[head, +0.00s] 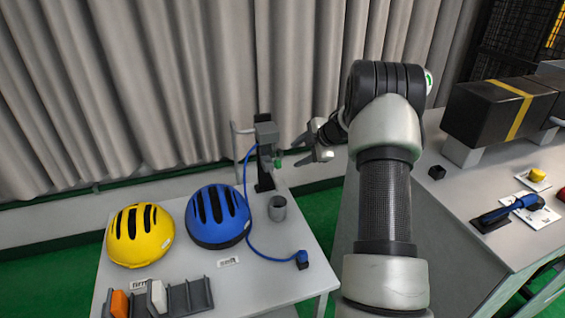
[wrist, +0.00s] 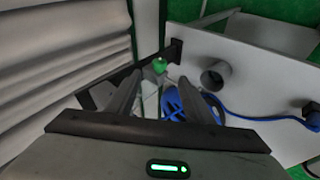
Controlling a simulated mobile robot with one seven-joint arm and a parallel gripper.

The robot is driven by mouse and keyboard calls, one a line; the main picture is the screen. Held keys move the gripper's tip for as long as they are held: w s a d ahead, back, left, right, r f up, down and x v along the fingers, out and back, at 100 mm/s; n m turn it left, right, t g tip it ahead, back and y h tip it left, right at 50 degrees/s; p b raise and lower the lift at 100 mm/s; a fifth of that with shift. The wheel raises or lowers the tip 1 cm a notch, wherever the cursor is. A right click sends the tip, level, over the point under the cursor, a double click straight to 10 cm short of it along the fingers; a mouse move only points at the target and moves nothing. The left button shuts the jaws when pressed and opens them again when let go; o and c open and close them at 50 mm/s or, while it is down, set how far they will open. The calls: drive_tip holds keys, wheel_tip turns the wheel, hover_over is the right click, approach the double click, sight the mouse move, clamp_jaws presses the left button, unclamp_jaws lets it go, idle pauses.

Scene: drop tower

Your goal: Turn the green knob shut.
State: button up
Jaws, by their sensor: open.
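The small green knob (head: 278,163) sits on the right side of a dark upright stand (head: 264,180) at the back of the left table. In the wrist view the green knob (wrist: 160,66) shows just beyond the fingertips, between them in the picture. My gripper (head: 298,152) is open and empty, just right of the knob in the head view. In the wrist view my gripper (wrist: 160,78) has its two fingers apart. I cannot tell exactly how large the gap to the knob is; the fingers do not appear closed around it.
A grey cup (head: 277,208) stands below the knob. Blue (head: 217,216) and yellow (head: 139,235) helmets and a rack (head: 188,297) fill the left. A second table (head: 450,235) with boxes stands right.

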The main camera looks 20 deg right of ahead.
sight(277, 164)
drive_tip(key=x, duration=1.2)
drive_tip(key=shift+r, duration=0.1)
drive_tip(key=shift+c, duration=0.2)
drive_tip(key=c, duration=1)
